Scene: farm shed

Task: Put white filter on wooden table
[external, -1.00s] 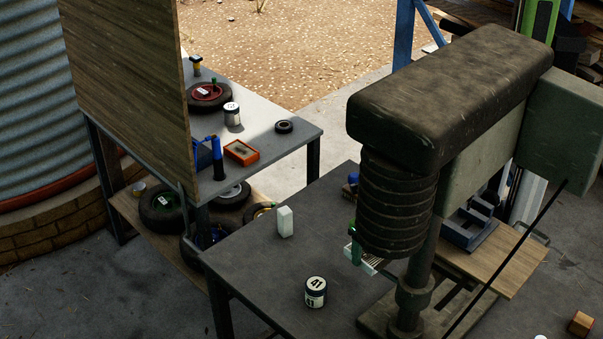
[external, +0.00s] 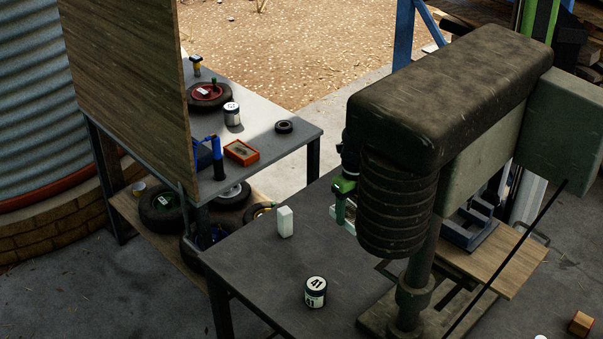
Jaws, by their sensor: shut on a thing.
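My gripper (external: 341,216) shows just left of the ribbed part of a big dark machine, above the dark workbench. It is shut on the white filter (external: 349,226). Only a small pale part of the filter shows beside the green finger; the machine hides the rest. The wooden table (external: 513,262) is at the right, behind the machine's column. Its top bears a blue-grey divided bin (external: 465,232), and part of the top is hidden.
The big machine (external: 450,100) stands between the camera and much of my arm. A grey table (external: 275,150) with tyres and jars is behind left.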

